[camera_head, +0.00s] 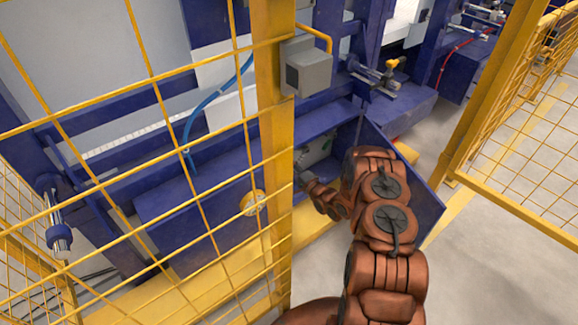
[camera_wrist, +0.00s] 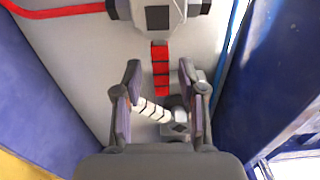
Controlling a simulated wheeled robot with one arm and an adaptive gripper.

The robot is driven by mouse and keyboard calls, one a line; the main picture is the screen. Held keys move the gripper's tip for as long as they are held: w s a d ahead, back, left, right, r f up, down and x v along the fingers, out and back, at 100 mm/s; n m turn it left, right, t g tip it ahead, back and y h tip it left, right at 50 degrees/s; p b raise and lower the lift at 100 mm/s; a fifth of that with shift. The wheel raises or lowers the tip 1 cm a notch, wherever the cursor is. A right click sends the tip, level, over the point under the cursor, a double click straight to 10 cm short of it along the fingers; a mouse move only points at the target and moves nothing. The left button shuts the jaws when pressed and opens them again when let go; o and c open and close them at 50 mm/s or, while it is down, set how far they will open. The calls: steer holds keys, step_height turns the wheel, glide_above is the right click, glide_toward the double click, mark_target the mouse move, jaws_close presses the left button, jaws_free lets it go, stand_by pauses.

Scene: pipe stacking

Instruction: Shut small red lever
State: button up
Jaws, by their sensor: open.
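The small red lever (camera_wrist: 160,72), with dark bands, hangs down from a grey valve body (camera_wrist: 158,17) in the wrist view. My gripper (camera_wrist: 159,67) is open, with one finger on each side of the lever in the picture. I see no finger touching the lever, and I cannot tell how deep it lies between them. A white lever (camera_wrist: 150,108) with dark stripes slants below it, partly hidden by the left finger, and joins a small grey fitting (camera_wrist: 180,125). In the head view my gripper (camera_head: 306,183) is at the opening of a blue cabinet; the red lever cannot be made out there.
Blue cabinet walls (camera_wrist: 275,75) stand close on both sides. A red hose (camera_wrist: 60,12) and a blue hose (camera_wrist: 236,32) run nearby. The open blue door (camera_head: 425,205) is right of my arm; a yellow fence post (camera_head: 277,150) stands left.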

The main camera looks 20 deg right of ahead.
steer(key=v, duration=1.1)
